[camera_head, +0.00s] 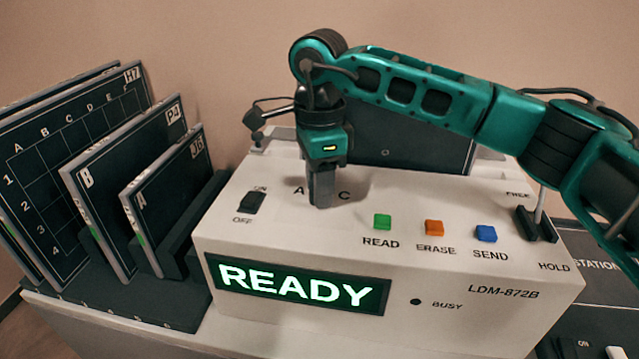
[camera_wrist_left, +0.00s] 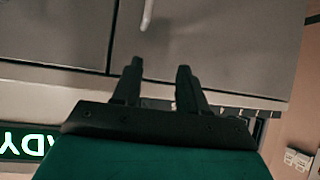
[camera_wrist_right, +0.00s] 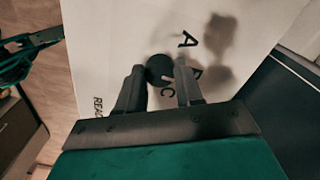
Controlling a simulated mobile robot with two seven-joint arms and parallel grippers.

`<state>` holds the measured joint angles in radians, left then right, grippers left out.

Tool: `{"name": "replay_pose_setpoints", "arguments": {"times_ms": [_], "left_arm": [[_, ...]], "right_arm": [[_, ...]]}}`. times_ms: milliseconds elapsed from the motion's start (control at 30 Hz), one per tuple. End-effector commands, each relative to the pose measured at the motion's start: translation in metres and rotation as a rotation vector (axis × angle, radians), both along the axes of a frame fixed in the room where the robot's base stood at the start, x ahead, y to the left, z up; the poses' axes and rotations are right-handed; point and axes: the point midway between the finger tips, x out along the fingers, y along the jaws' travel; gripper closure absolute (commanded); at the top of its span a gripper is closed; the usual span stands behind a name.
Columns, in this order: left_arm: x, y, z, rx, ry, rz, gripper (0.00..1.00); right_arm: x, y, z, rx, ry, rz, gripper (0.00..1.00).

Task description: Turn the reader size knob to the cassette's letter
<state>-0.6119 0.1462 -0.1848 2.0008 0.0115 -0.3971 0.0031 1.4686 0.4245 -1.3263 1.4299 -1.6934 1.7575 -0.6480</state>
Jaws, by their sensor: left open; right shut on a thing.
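The white reader (camera_head: 480,285) has a READY display (camera_head: 295,288) lit green-white. Its size knob (camera_wrist_right: 160,69) is a dark round knob on the top panel, with the letters A (camera_wrist_right: 187,39), B and C (camera_wrist_right: 167,92) around it. My right gripper (camera_head: 321,203) points down and is shut on the knob; it hides the knob in the head view. I cannot tell which letter the knob's mark faces. Cassettes marked A (camera_head: 165,195) and B (camera_head: 112,165) and a larger gridded cassette (camera_head: 50,170) stand in a rack at left. My left gripper (camera_wrist_left: 160,66) is open and empty, outside the head view.
The dark rack (camera_head: 130,305) stands left of the reader. An ON/OFF switch (camera_head: 252,203), READ (camera_head: 382,222), ERASE (camera_head: 434,228) and SEND (camera_head: 486,233) buttons and a FREE/HOLD lever (camera_head: 538,218) are on the panel. Grey cabinet fronts (camera_wrist_left: 210,40) face my left gripper.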

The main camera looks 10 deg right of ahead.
Motion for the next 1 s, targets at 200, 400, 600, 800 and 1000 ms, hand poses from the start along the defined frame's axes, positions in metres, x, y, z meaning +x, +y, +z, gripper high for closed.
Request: {"name": "replay_pose_setpoints", "arguments": {"times_ms": [200,400,600,800,1000], "left_arm": [[0.0002,-0.0005,0.0001,-0.001,0.0,-0.001,0.57],[0.0001,-0.0005,-0.0002,0.0,0.001,-0.001,0.57],[-0.0006,-0.0004,-0.002,0.001,0.005,-0.001,0.57],[-0.0012,-0.0001,-0.0036,0.002,0.008,-0.001,0.57],[-0.001,-0.0001,-0.0034,0.002,0.007,-0.001,0.57]], "right_arm": [[0.0006,0.0003,0.0013,0.003,-0.003,0.017,0.95],[0.0006,0.0004,0.0014,0.003,-0.003,0.017,0.95],[0.0005,0.0004,0.0013,0.003,-0.003,0.016,0.55],[0.0002,0.0002,0.0007,0.001,-0.001,0.016,0.39],[0.0001,0.0001,0.0009,0.001,-0.001,0.016,0.39]]}}
